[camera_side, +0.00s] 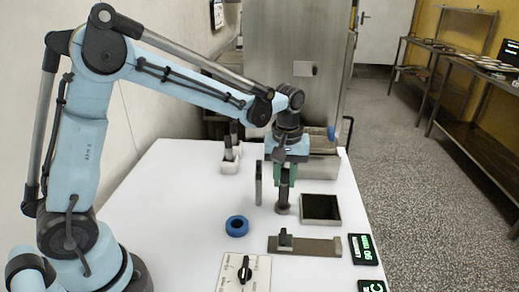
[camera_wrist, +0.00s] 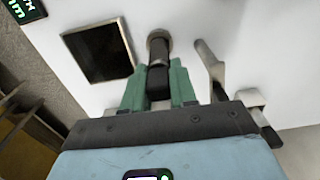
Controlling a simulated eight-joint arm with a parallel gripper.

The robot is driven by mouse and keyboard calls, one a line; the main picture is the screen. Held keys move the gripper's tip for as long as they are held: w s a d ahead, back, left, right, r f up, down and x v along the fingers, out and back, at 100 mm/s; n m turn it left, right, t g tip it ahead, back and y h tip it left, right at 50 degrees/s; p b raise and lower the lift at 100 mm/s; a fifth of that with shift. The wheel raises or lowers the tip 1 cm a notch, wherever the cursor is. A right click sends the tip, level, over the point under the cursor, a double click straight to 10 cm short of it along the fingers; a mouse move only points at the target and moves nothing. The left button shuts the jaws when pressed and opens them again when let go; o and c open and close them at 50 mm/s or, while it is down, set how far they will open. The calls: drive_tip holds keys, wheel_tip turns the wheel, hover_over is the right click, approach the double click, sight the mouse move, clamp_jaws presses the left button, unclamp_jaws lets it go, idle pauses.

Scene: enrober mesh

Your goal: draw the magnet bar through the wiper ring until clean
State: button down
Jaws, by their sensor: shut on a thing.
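My gripper (camera_side: 283,182) points straight down over the white table, its green fingers shut on a dark upright bar, which I take as the magnet bar (camera_side: 283,195). The bar's lower end meets a wider grey round piece at table height; I cannot tell whether it rests on the table. In the wrist view the bar (camera_wrist: 159,52) shows between the fingertips (camera_wrist: 159,68). A blue ring (camera_side: 237,226), which looks like the wiper ring, lies flat on the table to the left and nearer the camera, apart from the bar.
A dark-bottomed square tray (camera_side: 340,218) stands right of the bar. A thin upright grey piece (camera_side: 258,184) stands close on its left. A metal plate with a block (camera_side: 308,246), a dial panel (camera_side: 233,273) and lit displays (camera_side: 363,249) lie nearer. A white holder (camera_side: 231,161) stands behind.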

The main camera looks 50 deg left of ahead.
sight(285, 168)
wheel_tip(285, 168, up, 4)
drive_tip(key=shift+r, duration=0.4)
drive_tip(key=shift+s+a+r, duration=0.1)
drive_tip(key=shift+s+r, duration=0.15)
drive_tip(key=shift+s, duration=0.1)
drive_tip(key=s+a, duration=0.2)
drive_tip(key=s, duration=1)
drive_tip(key=shift+f, duration=5.75)
